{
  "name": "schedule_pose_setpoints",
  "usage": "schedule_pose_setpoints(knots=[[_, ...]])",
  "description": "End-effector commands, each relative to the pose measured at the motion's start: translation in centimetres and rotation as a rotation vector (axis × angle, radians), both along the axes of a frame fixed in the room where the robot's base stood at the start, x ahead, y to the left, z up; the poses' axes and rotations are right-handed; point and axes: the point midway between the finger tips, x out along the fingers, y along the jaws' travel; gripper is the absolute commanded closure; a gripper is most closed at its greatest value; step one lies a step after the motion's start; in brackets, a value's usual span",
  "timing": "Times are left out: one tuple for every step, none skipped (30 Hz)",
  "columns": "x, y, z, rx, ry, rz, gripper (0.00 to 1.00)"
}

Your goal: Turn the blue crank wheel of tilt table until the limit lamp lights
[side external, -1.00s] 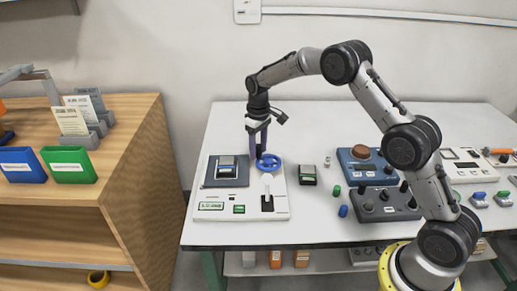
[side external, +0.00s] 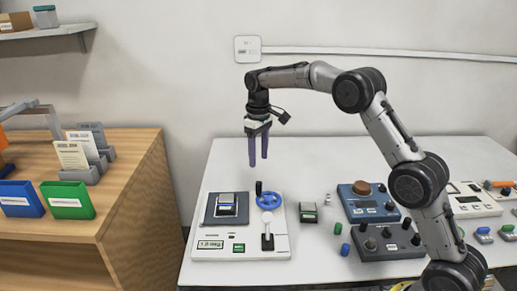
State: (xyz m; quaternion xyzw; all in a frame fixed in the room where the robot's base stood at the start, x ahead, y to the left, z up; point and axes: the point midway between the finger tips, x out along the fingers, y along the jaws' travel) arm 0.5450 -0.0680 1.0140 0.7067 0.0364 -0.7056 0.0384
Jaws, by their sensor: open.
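The tilt table (side external: 277,243) is a white unit at the left of the work table. Its blue crank wheel (side external: 271,202) lies at its back right, with a black upright handle (side external: 258,188) at the wheel's left edge. A dark platform (side external: 213,217) with a small block (side external: 227,204) on it is left of the wheel. A display (side external: 210,245) in front seems to read 1.8 deg. A small dark spot (side external: 232,237) may be the limit lamp; I see no glow on it. My gripper (side external: 258,165) is open and empty, pointing down above the handle, apart from it.
A white lever (side external: 267,228) stands in front of the wheel. A small dark block (side external: 308,213), green and blue cylinders, and a blue instrument (side external: 366,203) lie to the right. A wooden shelf (side external: 130,170) with card holders is at the left.

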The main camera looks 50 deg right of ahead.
Motion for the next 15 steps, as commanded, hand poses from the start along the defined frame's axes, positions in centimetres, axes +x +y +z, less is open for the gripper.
schedule_pose_setpoints(knots=[[0.1,0.0,0.7,-0.001,-0.004,0.0,0.43],[0.1,0.0,1.1,-0.001,-0.002,0.0,0.43],[0.1,0.0,1.4,-0.001,-0.003,0.0,0.43],[0.1,0.0,1.6,-0.001,-0.003,0.0,0.43],[0.1,0.0,1.8,0.0,-0.002,0.0,0.43],[0.0,0.0,2.0,0.0,-0.001,0.0,0.43],[0.0,0.0,2.1,0.0,0.0,0.0,0.43],[0.0,0.0,2.1,0.0,0.0,0.0,0.43],[0.0,0.0,2.2,0.0,0.0,0.0,0.43],[0.0,0.0,2.2,0.0,0.0,0.0,0.43],[0.0,0.0,2.2,0.0,0.0,0.0,0.43],[0.0,0.0,2.2,0.0,0.0,0.0,0.43],[0.0,0.0,2.2,0.0,0.0,0.0,0.43],[0.0,0.0,2.2,0.0,0.0,0.0,0.43],[0.0,0.0,2.2,0.0,0.0,0.0,0.43]])
